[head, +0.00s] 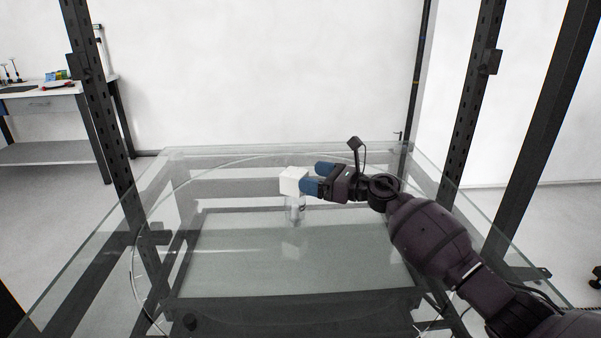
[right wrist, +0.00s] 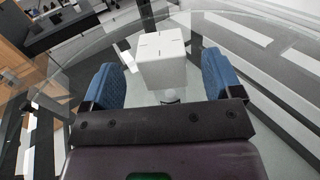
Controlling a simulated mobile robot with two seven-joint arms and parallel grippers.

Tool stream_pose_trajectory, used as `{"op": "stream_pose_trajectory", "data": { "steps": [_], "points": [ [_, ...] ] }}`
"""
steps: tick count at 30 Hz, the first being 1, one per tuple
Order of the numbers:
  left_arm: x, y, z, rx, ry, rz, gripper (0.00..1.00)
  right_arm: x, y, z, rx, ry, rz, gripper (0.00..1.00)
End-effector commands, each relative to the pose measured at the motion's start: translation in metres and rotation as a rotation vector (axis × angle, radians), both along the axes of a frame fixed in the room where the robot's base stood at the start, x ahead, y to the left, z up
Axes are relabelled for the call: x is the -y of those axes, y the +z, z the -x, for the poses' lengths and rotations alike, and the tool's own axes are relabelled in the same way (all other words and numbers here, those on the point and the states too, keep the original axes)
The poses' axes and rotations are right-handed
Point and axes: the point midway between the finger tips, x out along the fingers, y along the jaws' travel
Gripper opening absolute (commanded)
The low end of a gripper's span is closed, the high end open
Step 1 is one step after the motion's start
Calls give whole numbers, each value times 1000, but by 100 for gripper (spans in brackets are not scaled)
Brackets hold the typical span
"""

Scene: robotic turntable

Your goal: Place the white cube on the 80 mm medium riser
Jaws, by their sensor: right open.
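The white cube (head: 292,180) appears to sit on top of a slim, clear and whitish riser (head: 296,212) on the glass turntable. My right gripper (head: 314,178) is just right of the cube, with its blue fingers open. In the right wrist view the cube (right wrist: 162,62) is ahead of and between the open fingers, with a gap on each side. A small pale round part (right wrist: 171,96) shows below it, and the rest of the riser is hidden there. I cannot read the riser's height. My left gripper is not in view.
The glass table (head: 230,265) is clear in front of the riser. Dark upright posts (head: 105,130) stand around it. A pale, tilted strip (right wrist: 126,57) shows left of the cube in the right wrist view. A workbench (head: 50,92) stands far back left.

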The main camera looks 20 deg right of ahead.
Motion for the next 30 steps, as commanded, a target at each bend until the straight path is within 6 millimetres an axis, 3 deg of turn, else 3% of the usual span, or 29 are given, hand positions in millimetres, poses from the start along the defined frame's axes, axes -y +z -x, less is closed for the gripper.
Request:
{"op": "stream_pose_trajectory", "data": {
  "steps": [6, 12, 30],
  "points": [
    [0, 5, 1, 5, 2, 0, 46, 30, 1, 26, 1, -1, 1, 85],
    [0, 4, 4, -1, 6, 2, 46, 43, 0, 39, -1, 1, 1, 85],
    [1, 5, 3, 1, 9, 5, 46, 47, 1, 42, 1, 1, 0, 85]
  ]
}}
